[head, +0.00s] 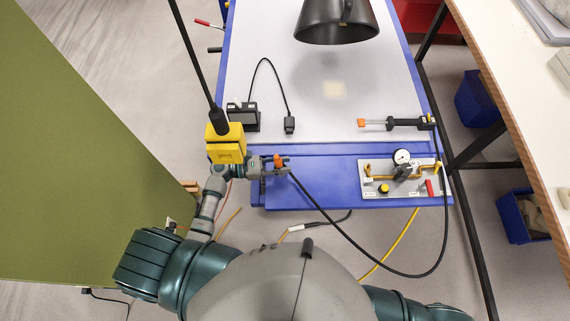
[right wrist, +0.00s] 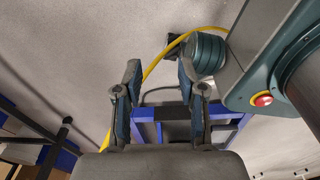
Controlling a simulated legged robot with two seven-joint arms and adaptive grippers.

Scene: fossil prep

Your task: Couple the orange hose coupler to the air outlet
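The orange hose coupler (head: 279,160) shows at the fingers of my left gripper (head: 277,168), over the front left of the blue table edge. The fingers appear closed around it and partly hide it. A black hose (head: 374,256) runs from there in a long loop to the table's right side. A light air panel (head: 373,194) with a gauge (head: 402,157) sits at the front right; the outlet is too small to pick out among its fittings. The coupler is well left of this panel. My right gripper (right wrist: 157,100) is open and empty in the right wrist view.
A black tool with an orange end (head: 395,123) lies behind the panel. A dark block with a cable (head: 243,117) stands at the left of the table. A black hood (head: 337,24) hangs above. The middle tabletop (head: 300,110) is clear. Yellow hoses (head: 390,247) hang in front.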

